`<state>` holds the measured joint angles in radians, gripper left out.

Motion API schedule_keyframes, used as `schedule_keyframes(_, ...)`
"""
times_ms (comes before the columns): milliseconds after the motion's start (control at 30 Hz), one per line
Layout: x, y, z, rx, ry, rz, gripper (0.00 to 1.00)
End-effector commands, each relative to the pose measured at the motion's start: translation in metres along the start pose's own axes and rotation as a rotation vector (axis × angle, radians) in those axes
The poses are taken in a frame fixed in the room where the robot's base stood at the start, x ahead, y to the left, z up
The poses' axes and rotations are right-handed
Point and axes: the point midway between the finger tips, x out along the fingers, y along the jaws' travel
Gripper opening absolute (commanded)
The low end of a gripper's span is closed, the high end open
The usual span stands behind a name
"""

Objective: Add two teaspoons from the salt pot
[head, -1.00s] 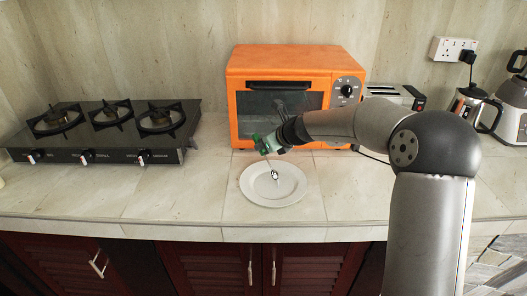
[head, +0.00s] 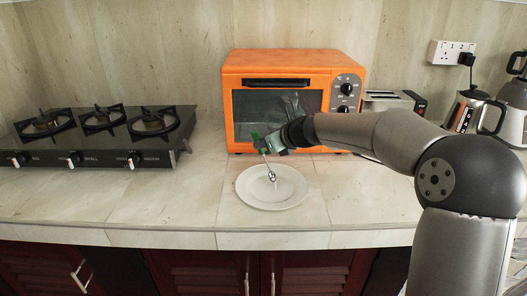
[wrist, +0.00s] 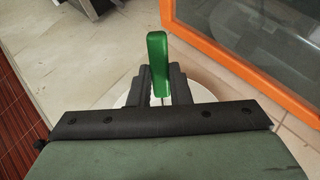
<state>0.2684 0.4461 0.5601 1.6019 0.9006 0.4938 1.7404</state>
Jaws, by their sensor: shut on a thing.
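My gripper (head: 263,145) is shut on a spoon (head: 267,162) with a green handle, and the handle also shows between the fingers in the wrist view (wrist: 158,60). The spoon hangs tilted with its small metal bowl down over the white plate (head: 252,200). I cannot tell whether the bowl touches the plate or holds anything. The plate also shows partly behind the fingers in the wrist view (wrist: 134,91). I see no salt pot in either view.
An orange oven (head: 292,63) stands close behind my gripper. A black gas hob (head: 95,150) is at the left. A toaster (head: 388,101) and a kettle (head: 466,110) are at the right. The counter between hob and plate (head: 190,195) is clear.

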Motion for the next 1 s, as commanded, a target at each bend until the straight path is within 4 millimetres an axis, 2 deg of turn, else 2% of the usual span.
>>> schedule_keyframes(100, 0.0, -0.001, -0.005, -0.001, -0.017, -0.002, 0.0)
schedule_keyframes(1000, -0.012, 0.0, -0.005, -0.004, -0.151, -0.001, 0.0)
